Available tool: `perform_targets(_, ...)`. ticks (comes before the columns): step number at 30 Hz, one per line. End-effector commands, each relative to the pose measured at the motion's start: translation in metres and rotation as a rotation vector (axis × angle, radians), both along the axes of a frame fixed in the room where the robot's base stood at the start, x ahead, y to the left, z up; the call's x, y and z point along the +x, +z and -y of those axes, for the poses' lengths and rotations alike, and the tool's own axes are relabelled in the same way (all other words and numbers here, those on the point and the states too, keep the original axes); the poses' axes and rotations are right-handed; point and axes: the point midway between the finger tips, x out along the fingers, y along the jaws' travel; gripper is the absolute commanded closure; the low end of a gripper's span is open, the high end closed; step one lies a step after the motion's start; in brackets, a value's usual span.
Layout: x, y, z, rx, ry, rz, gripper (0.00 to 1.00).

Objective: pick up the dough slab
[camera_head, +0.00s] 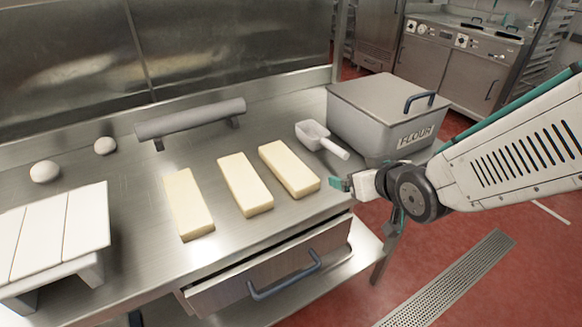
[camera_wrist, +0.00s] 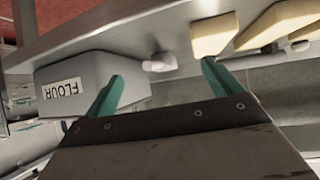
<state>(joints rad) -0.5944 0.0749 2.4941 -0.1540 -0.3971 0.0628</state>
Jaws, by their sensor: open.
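Three pale yellow dough slabs lie flat on the steel counter: a left slab (camera_head: 188,205), a middle slab (camera_head: 245,184) and a right slab (camera_head: 289,168). I cannot tell which one the task means. My gripper (camera_head: 342,184) is at the counter's right front edge, just right of the right slab and apart from it. In the wrist view my gripper (camera_wrist: 160,85) has its teal fingers spread with nothing between them.
A grey flour bin (camera_head: 385,112) with a lid handle stands at the counter's back right, beside a white scoop (camera_head: 318,138). A rail (camera_head: 190,118) and two dough balls (camera_head: 45,172) are behind. A white slatted stand (camera_head: 55,235) is at left. A drawer (camera_head: 270,275) is below the front edge.

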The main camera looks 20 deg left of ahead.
Motion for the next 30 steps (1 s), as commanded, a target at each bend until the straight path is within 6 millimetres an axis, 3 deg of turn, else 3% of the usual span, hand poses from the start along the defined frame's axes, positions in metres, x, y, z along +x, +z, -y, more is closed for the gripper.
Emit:
perform_targets(1,-0.006,-0.012,-0.025,0.029,0.053,0.023,0.09)
perform_targets(3,-0.013,-0.019,-0.051,0.079,0.108,0.063,0.09)
perform_targets(6,-0.023,-0.026,-0.076,0.132,0.164,0.100,0.09)
perform_targets(11,-0.027,-0.032,-0.095,0.170,0.198,0.125,0.09)
perform_targets(30,0.022,-0.059,-0.141,0.172,0.197,0.127,0.09)
